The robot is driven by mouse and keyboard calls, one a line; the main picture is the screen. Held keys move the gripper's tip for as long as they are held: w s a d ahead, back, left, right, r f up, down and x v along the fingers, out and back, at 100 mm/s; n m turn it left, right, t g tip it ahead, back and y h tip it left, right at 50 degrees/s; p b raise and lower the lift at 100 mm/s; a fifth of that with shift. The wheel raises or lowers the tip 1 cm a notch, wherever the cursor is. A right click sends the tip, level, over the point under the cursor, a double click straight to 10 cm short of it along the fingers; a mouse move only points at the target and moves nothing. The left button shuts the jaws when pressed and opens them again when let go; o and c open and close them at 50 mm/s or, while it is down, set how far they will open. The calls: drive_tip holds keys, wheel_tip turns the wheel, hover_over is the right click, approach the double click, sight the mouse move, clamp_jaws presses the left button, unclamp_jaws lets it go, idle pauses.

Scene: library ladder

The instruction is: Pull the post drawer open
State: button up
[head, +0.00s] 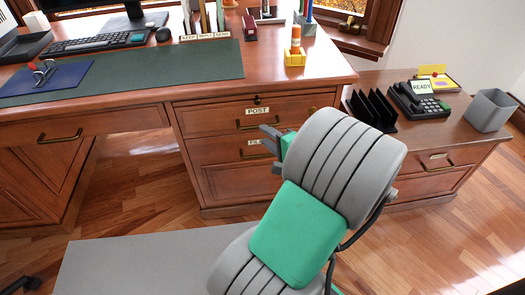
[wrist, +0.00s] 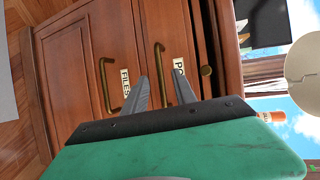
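The post drawer (head: 215,119) is the upper drawer of the desk's right pedestal, under a "POST" label, and looks shut. Its brass bar handle (wrist: 160,75) shows in the sideways-turned wrist view, between the two fingers in the picture. My gripper (head: 264,137) is open in front of the pedestal, at the right end of the handle in the head view; it also shows in the wrist view (wrist: 161,76). I cannot tell whether the fingers touch the handle. My arm hides the right part of the drawers in the head view.
The drawer labelled "FILES" (wrist: 83,60) is just below, with its own brass handle (wrist: 105,85). A low side cabinet (head: 445,145) stands at the right. The wooden floor (head: 140,185) left of the pedestal is clear.

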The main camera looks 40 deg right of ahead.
drive_tip(key=shift+m+t+h, duration=0.3)
drive_tip(key=shift+m+h, duration=0.1)
drive_tip(key=shift+m, duration=0.2)
drive_tip(key=x, duration=0.2)
drive_tip(key=d+b+x, duration=0.1)
drive_tip(key=x, duration=0.1)
drive_tip(key=b+x, duration=0.1)
drive_tip(key=x, duration=0.2)
drive_tip(key=shift+s+d+f, duration=0.1)
drive_tip(key=shift+d+f, duration=0.1)
drive_tip(key=shift+f, duration=0.15)
drive_tip(key=shift+c, duration=0.4)
drive_tip(key=c, duration=0.6)
clamp_jaws()
drive_tip(key=shift+r, duration=0.2)
